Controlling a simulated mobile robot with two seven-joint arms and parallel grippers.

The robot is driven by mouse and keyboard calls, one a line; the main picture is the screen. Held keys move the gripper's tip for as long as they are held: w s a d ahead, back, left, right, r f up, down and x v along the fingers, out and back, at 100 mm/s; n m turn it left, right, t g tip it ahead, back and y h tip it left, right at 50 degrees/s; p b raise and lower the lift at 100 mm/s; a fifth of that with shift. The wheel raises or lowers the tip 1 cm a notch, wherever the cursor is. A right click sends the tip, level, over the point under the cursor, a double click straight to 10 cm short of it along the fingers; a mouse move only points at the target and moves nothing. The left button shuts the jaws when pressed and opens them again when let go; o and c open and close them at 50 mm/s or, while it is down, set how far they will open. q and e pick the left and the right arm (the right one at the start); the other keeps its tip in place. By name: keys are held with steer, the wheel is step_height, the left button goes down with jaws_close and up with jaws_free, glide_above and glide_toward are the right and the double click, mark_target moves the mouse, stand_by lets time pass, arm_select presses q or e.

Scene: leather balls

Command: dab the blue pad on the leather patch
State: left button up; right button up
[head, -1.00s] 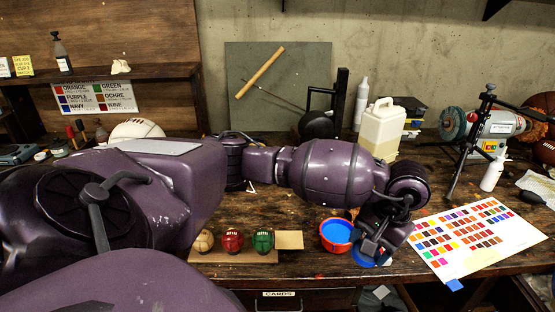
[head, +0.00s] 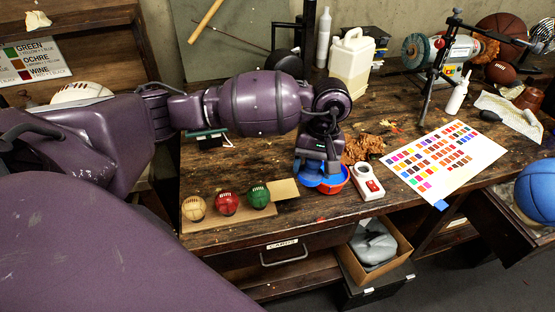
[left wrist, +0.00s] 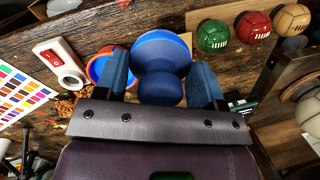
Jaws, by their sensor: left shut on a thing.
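My left gripper (head: 318,163) is shut on the neck of the blue pad (head: 308,179), a round-faced dabber with a knob. The pad (left wrist: 163,52) shows between the fingers (left wrist: 162,85) in the left wrist view. In the head view it overlaps the left side of a red bowl of blue paint (head: 337,186); its height above the table is hard to tell. The flat tan square (head: 284,190), seemingly the leather patch, lies left of the pad, at the end of the ball row. In the left wrist view the pad partly hides it. My right gripper is not in view.
Tan, red (head: 228,203) and green balls sit on a board left of the patch. A white device with a red panel (head: 367,182) stands right of the bowl, brown scraps (head: 364,148) behind it. A colour chart (head: 443,160) lies further right.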

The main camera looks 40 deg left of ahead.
arm_select(q)
steer(key=shift+w+a+f+n, duration=0.1)
steer(key=shift+a+f+n, duration=0.15)
steer(key=shift+n, duration=0.35)
steer(key=shift+a+f+n, duration=0.1)
steer(key=shift+a+n, duration=0.1)
steer(key=shift+n, duration=0.4)
steer(key=n, duration=0.2)
steer(key=a+n+h, duration=0.1)
steer(key=n, duration=0.1)
steer(key=shift+w+f, duration=0.25)
steer(key=shift+f, duration=0.15)
steer(key=shift+w+a+f+n+t+b, duration=0.3)
steer(key=shift+a+f+n+b, duration=1)
steer(key=shift+n, duration=2.4)
steer(key=shift+w+a+f+n+t+b, duration=0.35)
steer(key=shift+a+f+n, duration=1.15)
steer(key=shift+f+n, duration=1.55)
steer(key=shift+w+a+f+n+t+b, duration=0.25)
steer(key=shift+a+f+n+b, duration=0.9)
steer(key=shift+n, duration=3.2)
steer(key=shift+a+f, duration=0.2)
steer(key=shift+a, duration=0.05)
steer(key=shift+s, duration=0.1)
